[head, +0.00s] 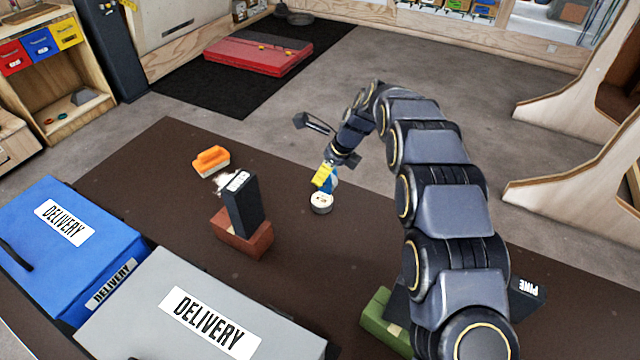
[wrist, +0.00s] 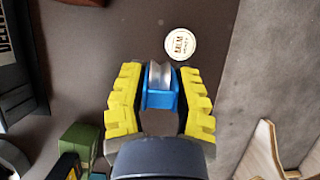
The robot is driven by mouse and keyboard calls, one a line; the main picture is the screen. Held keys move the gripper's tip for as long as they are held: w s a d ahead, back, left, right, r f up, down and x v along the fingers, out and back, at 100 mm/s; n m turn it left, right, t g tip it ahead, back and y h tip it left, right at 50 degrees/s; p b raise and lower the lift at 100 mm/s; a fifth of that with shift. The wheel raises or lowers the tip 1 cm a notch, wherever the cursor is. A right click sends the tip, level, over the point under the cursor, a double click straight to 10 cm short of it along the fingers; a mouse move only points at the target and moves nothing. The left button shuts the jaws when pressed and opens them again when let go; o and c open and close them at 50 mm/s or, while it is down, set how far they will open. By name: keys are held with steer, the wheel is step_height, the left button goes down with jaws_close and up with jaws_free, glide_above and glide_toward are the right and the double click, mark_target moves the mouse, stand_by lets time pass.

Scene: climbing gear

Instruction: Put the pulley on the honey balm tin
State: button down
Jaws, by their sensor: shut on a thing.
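The pulley (wrist: 160,98) has a blue body and a silver wheel. In the wrist view it sits between the yellow pads of my gripper (wrist: 160,90), which is shut on it. In the head view my gripper (head: 325,176) hangs over the mat with a bit of the blue pulley (head: 334,182) showing; the pads hide most of it. The honey balm tin (head: 321,204) is a small round white tin on the brown surface, just below my gripper in that view. In the wrist view the tin's lettered lid (wrist: 181,44) lies beyond the pulley, slightly right, with nothing on it.
An orange brush (head: 211,161) lies at the back left. A black box (head: 243,208) stands at a red-brown block (head: 240,240), left of the tin. Blue (head: 50,270) and grey (head: 150,320) delivery boxes fill the front left. A green object (head: 378,318) is near my arm.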

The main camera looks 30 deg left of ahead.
steer(key=w+a+f, duration=0.1)
steer(key=f, duration=0.1)
steer(key=w+a+f, duration=0.1)
steer(key=f, duration=0.1)
steer(key=w+a+f, duration=0.1)
steer(key=w, duration=0.1)
steer(key=shift+w+a+f, duration=0.1)
steer(key=shift+f, duration=0.3)
steer(key=shift+f, duration=1.7)
steer(key=shift+f, duration=0.2)
steer(key=c, duration=0.8)
jaws_free()
steer(key=shift+r, duration=0.15)
steer(key=v, duration=1.2)
steer(key=shift+a+r, duration=0.1)
